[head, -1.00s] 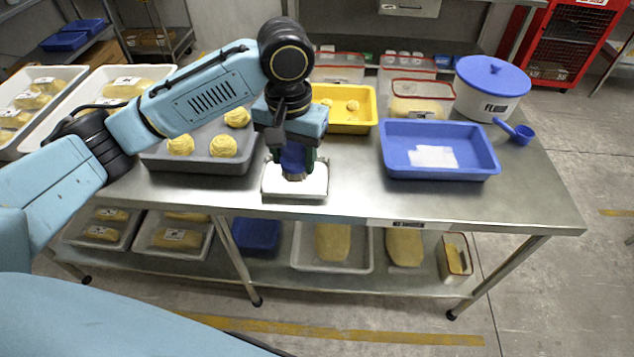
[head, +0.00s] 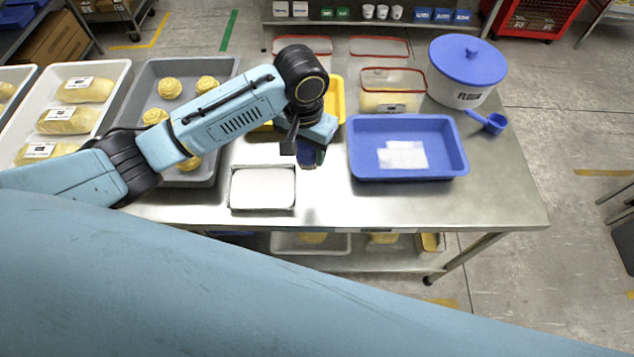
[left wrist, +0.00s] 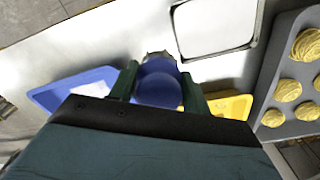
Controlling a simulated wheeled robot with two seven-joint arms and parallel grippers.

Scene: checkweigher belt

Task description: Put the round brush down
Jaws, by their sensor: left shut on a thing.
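The round brush (head: 308,158) is blue and partly hidden by my left gripper (head: 310,150) in the head view. The gripper is shut on it, over the steel table between the white weighing plate (head: 262,188) and the blue tray (head: 408,173). In the left wrist view the brush's rounded blue body (left wrist: 158,88) sits between the two dark green fingers. I cannot tell whether the brush touches the table; a faint dark patch shows on the steel in front of it. My right gripper is not in view.
A grey tray of dough swirls (head: 150,82) stands left of the plate, a yellow tray (head: 338,98) behind my gripper. A lidded flour tub (head: 466,75) and blue scoop (head: 492,123) are at the right. Bare steel (head: 325,205) lies in front of the gripper.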

